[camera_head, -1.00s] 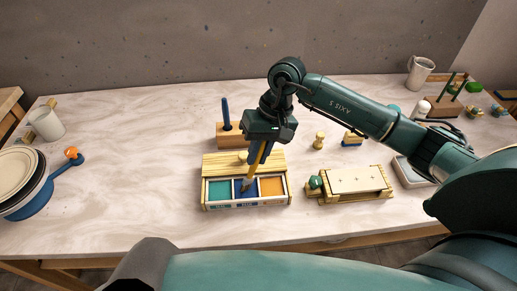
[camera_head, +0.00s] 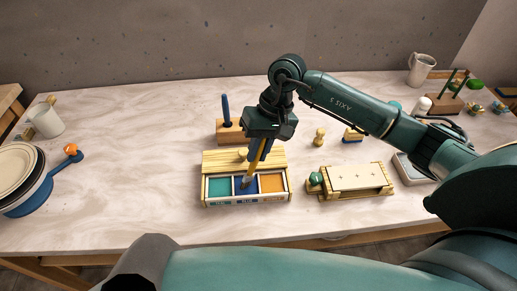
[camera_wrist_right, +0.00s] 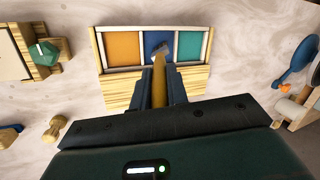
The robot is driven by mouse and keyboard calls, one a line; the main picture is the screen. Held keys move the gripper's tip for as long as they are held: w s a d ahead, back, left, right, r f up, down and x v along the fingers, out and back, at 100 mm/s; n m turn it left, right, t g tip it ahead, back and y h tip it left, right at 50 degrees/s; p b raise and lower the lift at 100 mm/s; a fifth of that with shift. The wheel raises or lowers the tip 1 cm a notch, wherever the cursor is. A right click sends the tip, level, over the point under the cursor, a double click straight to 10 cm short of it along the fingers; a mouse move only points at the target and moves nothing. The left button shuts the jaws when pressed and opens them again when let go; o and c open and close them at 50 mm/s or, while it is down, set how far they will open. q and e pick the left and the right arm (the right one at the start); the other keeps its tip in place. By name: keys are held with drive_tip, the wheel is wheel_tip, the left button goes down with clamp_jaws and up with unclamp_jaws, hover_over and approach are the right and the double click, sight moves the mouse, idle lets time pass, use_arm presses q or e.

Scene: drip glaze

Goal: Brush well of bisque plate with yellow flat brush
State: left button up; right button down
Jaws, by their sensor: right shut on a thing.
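My right gripper (camera_head: 262,147) is shut on the yellow flat brush (camera_head: 252,171), which points down and tilts a little. The brush (camera_wrist_right: 159,68) also shows between the fingers in the right wrist view. Its bristle end is at the blue middle well (camera_head: 248,190) of the wooden glaze box (camera_head: 243,160); whether it touches the glaze is hard to tell. A pale cream plate (camera_head: 14,165) lies on top of a stack at the left edge. I cannot tell if it is the bisque plate. My left gripper is not in view.
Teal (camera_head: 218,187) and orange (camera_head: 271,183) wells flank the blue one. A wooden block (camera_head: 229,134) holding a blue-handled tool stands behind the box. A pale slab on a wooden stand (camera_head: 355,178) is to the right. The table between stack and box is clear.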

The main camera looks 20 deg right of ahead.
drive_tip(key=shift+f+b, duration=0.25)
drive_tip(key=shift+b, duration=0.05)
drive_tip(key=shift+f, duration=0.1)
idle(0.6)
drive_tip(key=shift+s+f+b, duration=0.1)
drive_tip(key=shift+f+b, duration=0.1)
drive_tip(key=shift+b, duration=0.5)
idle(1.7)
drive_tip(key=shift+r, duration=0.1)
drive_tip(key=shift+r+p, duration=0.6)
drive_tip(key=shift+r, duration=1.5)
drive_tip(key=shift+r+p, duration=0.35)
drive_tip(key=shift+r, duration=1.05)
